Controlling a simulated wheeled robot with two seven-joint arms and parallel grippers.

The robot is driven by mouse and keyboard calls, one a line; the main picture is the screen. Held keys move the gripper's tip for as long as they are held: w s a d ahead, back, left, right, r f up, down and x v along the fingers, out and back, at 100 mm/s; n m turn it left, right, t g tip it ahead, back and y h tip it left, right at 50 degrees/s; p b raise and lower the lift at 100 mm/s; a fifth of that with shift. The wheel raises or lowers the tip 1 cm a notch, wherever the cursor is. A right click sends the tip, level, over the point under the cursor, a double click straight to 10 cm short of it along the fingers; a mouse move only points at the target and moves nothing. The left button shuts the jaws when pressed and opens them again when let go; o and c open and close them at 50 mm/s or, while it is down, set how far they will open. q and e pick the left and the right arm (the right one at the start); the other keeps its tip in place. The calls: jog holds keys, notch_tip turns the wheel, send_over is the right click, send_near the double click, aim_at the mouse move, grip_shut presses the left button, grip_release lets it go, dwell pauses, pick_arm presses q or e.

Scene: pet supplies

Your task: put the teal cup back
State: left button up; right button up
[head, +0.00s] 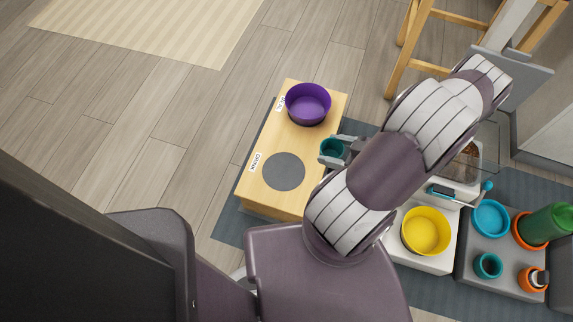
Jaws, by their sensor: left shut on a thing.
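A teal cup (329,149) is at the right edge of the wooden stand as seen from above, its open top facing up. My left gripper (342,147) is shut on its right side. I cannot tell the cup's height over the stand. The wooden stand (262,204) has a bare grey round spot (285,171) by a label reading DRINK. A purple bowl (308,104) sits at its far end by another, partly hidden label. A second teal cup (488,265) stands on the grey tray (508,254) at the right. My right gripper is not in view.
A yellow bowl (426,232) sits on a white dispenser base, partly behind my arm. The tray also carries a blue bowl (491,218), a green bottle (546,225) and orange holders. A wooden easel-like frame (419,40) stands at the back. Floor left of the stand is clear.

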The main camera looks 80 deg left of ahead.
pick_arm(q)
jog(key=s+a+f+b, duration=0.1)
jog(key=s+f+b, duration=0.1)
jog(key=s+f, duration=0.1)
jog(key=s+a+f+n+h+b, duration=0.1)
jog(key=s+f+b, duration=0.2)
jog(key=s, duration=0.2)
jog(key=s+a+f+n+g+h+b, duration=0.1)
jog(key=s+a+f+b, duration=0.1)
jog(key=s+f+b, duration=0.1)
jog(key=shift+s, duration=0.65)
notch_tip(320, 180, down, 4)
jog(key=b, duration=0.4)
jog(key=shift+f, duration=0.2)
jog(key=shift+r, duration=0.3)
jog(key=shift+f, duration=0.15)
jog(key=o, duration=1.2)
jog(key=shift+c, duration=0.2)
